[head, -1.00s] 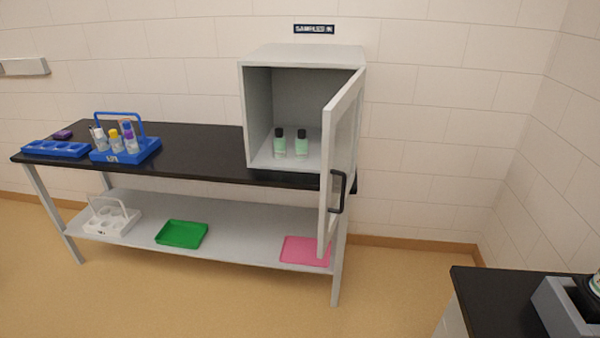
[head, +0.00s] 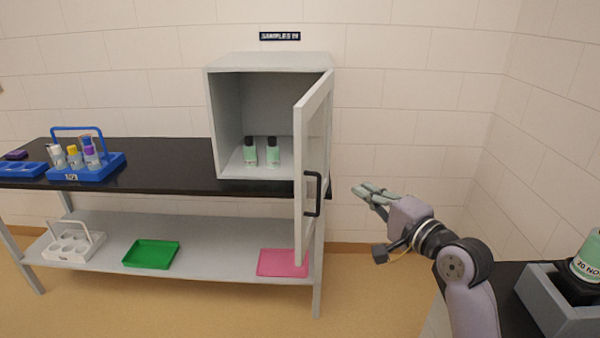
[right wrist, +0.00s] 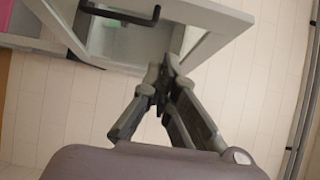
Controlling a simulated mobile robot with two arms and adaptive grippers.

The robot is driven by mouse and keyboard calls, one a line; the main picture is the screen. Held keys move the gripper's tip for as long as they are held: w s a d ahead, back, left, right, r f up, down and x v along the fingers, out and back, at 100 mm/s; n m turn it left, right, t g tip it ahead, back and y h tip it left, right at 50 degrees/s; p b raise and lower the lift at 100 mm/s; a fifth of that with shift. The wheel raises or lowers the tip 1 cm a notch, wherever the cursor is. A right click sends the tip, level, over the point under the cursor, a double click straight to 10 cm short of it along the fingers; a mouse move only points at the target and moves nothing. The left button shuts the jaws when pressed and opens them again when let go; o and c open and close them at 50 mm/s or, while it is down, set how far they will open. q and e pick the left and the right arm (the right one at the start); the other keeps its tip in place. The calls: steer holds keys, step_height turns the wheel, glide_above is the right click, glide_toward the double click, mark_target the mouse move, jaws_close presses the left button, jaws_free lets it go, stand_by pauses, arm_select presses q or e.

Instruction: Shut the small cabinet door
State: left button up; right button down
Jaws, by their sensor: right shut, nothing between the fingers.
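The small grey cabinet (head: 268,62) stands on the right end of the black bench, its front open. Its door (head: 301,225) is hinged on the right and swung wide out toward me, with a glass panel and a black handle (head: 313,193). Two green bottles with black caps (head: 262,155) stand inside. My right gripper (head: 366,192) is shut and empty, to the right of the door and apart from it in the head view. In the right wrist view the door (right wrist: 205,15) and handle (right wrist: 120,15) show beyond the shut fingers (right wrist: 165,75). My left gripper is not in view.
The black bench (head: 165,160) holds a blue caddy (head: 88,167) with several bottles at left. Its lower shelf (head: 210,235) carries a white rack (head: 73,245), green tray (head: 151,253) and pink tray (head: 283,263). Another black counter (head: 500,290) is at lower right.

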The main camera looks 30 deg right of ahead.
steer(key=w+a+p, duration=0.3)
steer(key=w, duration=0.9)
steer(key=shift+w+a+r+p, duration=0.2)
steer(key=shift+w+r+p, duration=0.05)
steer(key=shift+p, duration=0.1)
